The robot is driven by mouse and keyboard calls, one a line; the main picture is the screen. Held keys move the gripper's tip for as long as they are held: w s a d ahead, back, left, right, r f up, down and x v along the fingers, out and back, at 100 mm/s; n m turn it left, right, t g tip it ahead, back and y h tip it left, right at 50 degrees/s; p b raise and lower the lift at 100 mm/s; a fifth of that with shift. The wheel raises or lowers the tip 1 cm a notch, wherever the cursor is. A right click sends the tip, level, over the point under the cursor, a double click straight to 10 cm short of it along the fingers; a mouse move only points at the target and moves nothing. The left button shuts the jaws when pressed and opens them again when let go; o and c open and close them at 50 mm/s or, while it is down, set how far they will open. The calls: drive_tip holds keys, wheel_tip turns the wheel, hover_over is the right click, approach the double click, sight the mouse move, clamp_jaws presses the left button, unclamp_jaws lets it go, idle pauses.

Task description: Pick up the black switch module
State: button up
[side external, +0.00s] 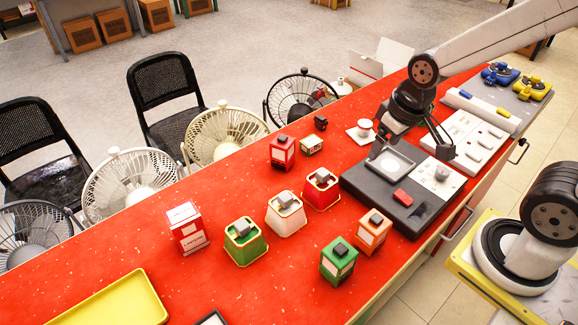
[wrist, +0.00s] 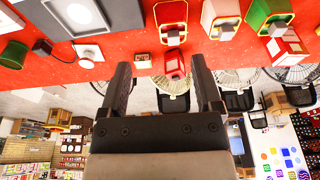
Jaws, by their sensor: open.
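My gripper (side external: 411,152) is open and empty, its two fingers spread above the back part of a dark base unit. In the wrist view my gripper (wrist: 160,64) also shows nothing between its fingers. The dark base unit (side external: 357,187) carries a pale square plate (side external: 392,161) and a red block (side external: 402,197). I cannot tell which black item is the switch module. The base unit's edge (wrist: 48,21) shows at the wrist view's top left.
A red box (side external: 282,152), a small green-and-cream box (side external: 311,145) and several coloured holders and boxes stand left of the base unit. Fans and chairs line the far table edge. The red tabletop (side external: 130,235) has free room at left.

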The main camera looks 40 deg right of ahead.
drive_tip(key=shift+w+n, duration=1)
drive_tip(key=shift+w, duration=0.25)
drive_tip(key=n+t+h, duration=0.2)
drive_tip(key=n+t, duration=0.9)
drive_tip(key=n, duration=2.1)
hover_over(320, 116)
drive_tip(key=s, duration=0.4)
drive_tip(key=f, duration=2)
drive_tip(key=shift+a+f, duration=0.1)
drive_tip(key=shift+a, duration=0.25)
drive_tip(key=shift+w, duration=0.15)
drive_tip(key=shift+x, duration=2.3)
